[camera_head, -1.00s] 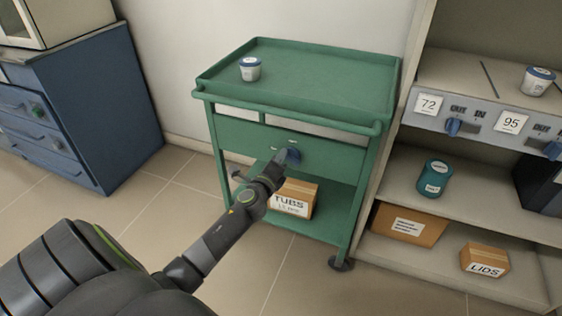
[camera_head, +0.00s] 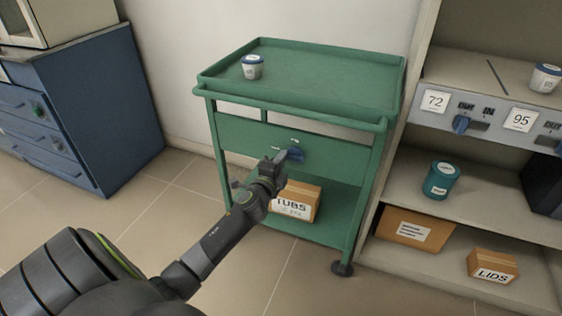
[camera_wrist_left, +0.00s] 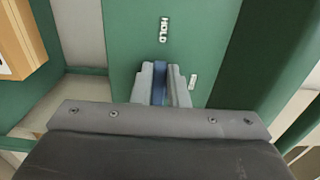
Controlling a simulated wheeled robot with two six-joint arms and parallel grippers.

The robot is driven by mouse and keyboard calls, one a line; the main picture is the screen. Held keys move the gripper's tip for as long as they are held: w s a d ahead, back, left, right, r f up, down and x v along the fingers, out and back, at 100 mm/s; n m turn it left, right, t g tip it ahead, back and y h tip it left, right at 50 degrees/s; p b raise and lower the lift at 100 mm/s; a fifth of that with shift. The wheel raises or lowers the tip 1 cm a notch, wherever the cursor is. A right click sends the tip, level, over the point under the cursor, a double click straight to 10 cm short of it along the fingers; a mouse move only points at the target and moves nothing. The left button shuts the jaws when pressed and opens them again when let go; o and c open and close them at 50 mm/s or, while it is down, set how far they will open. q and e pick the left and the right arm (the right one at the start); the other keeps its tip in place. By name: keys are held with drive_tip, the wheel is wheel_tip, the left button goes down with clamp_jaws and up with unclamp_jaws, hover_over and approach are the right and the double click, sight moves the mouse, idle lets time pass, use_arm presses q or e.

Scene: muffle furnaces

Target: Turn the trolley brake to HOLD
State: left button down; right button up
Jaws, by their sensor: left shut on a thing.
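The green trolley (camera_head: 240,132) stands in the middle of the head view. Its blue brake handle (camera_head: 298,155) sits on the front panel. My left gripper (camera_head: 287,158) reaches the panel and is shut on the handle. In the left wrist view the blue handle (camera_wrist_left: 158,88) shows between the two grey fingers of my gripper (camera_wrist_left: 160,85). There the HOLD label (camera_wrist_left: 164,30) lies straight beyond the handle, roughly in line with it. A second small label (camera_wrist_left: 193,82), too small to read, lies right of the fingers. My right gripper is not in view.
A white tub (camera_head: 252,67) stands on the trolley's top tray. A TUBS box (camera_head: 296,203) sits on its lower shelf, behind my forearm. A shelf unit (camera_head: 400,165) stands close on the right, a blue cabinet (camera_head: 100,120) on the left. Floor is clear between cabinet and trolley.

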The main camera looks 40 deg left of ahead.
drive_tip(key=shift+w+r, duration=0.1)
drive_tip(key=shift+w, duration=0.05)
use_arm(q)
drive_tip(key=c, duration=1.4)
unclamp_jaws()
drive_tip(key=shift+c, duration=0.2)
